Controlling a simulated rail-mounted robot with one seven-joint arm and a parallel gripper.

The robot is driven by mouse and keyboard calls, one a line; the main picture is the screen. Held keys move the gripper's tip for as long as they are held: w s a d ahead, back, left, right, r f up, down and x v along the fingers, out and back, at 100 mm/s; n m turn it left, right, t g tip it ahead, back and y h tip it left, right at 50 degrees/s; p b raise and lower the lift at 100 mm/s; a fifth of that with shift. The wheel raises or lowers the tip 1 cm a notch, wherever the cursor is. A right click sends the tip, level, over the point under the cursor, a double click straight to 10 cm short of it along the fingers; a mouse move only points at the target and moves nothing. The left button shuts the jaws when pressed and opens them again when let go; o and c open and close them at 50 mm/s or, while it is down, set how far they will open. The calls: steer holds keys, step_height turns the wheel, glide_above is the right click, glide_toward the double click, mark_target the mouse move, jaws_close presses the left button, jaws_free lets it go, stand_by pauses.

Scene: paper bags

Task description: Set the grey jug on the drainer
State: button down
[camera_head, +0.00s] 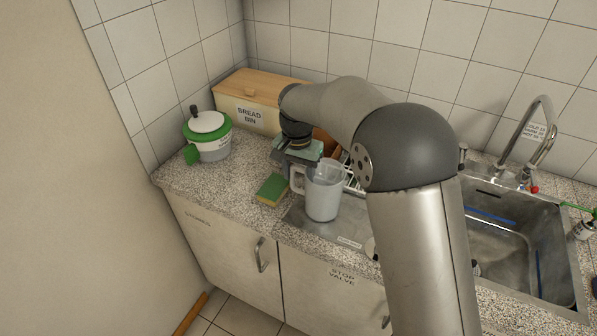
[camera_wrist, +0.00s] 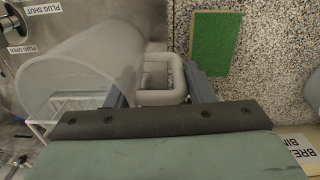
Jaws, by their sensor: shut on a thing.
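The grey jug (camera_head: 322,192) is a pale, translucent-looking cylinder with a loop handle, and is upright in the head view. It also shows at the left of the wrist view (camera_wrist: 80,75). My gripper (camera_head: 298,168) is shut on the jug's handle (camera_wrist: 165,80), with a finger on each side of it in the wrist view. The jug is over the metal draining board (camera_head: 296,216); I cannot tell whether its base touches it. A white wire rack (camera_head: 352,180) shows behind the jug, partly hidden by the jug and my arm.
A green-and-yellow sponge (camera_head: 271,190) lies just left of the jug. A green-and-white lidded pot (camera_head: 210,138) and a bread bin (camera_head: 247,113) stand at the back left. The sink (camera_head: 505,245) and tap (camera_head: 541,135) are right of my arm. The front-left counter is clear.

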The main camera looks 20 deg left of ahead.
steer(key=shift+f, duration=0.15)
steer(key=c, duration=0.7)
jaws_free()
steer(key=shift+o, duration=0.2)
step_height(320, 180, up, 12)
steer(key=shift+a+r+b, duration=0.1)
steer(key=shift+r+b, duration=0.1)
steer(key=shift+b, duration=0.4)
